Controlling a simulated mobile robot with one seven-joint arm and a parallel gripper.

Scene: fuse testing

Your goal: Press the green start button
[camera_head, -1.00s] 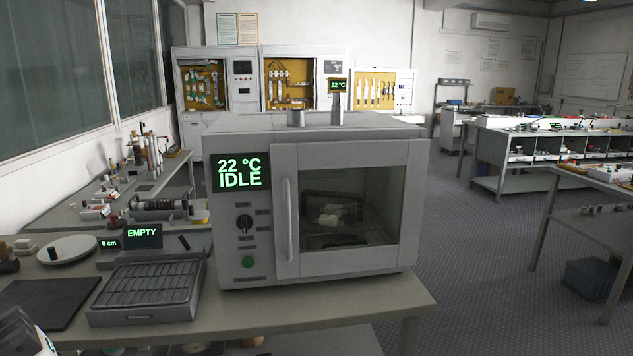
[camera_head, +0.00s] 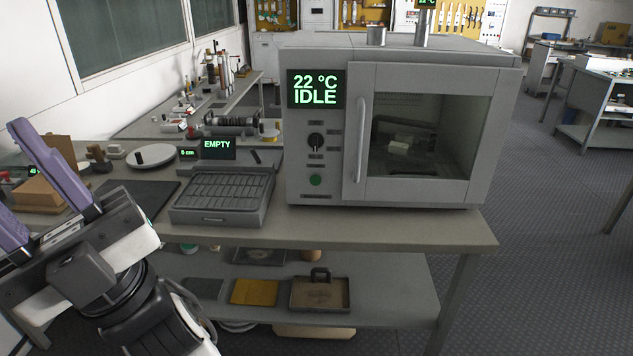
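The green start button (camera_head: 315,180) is a small round button low on the left front panel of a grey oven (camera_head: 420,195). Above it are a black dial (camera_head: 316,141) and a display (camera_head: 316,89) reading "22 °C IDLE". The oven door is shut, and pale items show dimly behind its glass. My gripper (camera_head: 30,190) is at the left edge, with two purple fingers spread apart and pointing up and left. It appears empty. It is well left of the button and apart from the bench things.
A ribbed grey tray unit (camera_head: 222,196) with an "EMPTY" display (camera_head: 218,148) stands left of the oven. A dark mat (camera_head: 140,195) and white disc (camera_head: 150,157) lie further left. The lower shelf (camera_head: 395,300) holds flat trays. Space before the oven front is clear.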

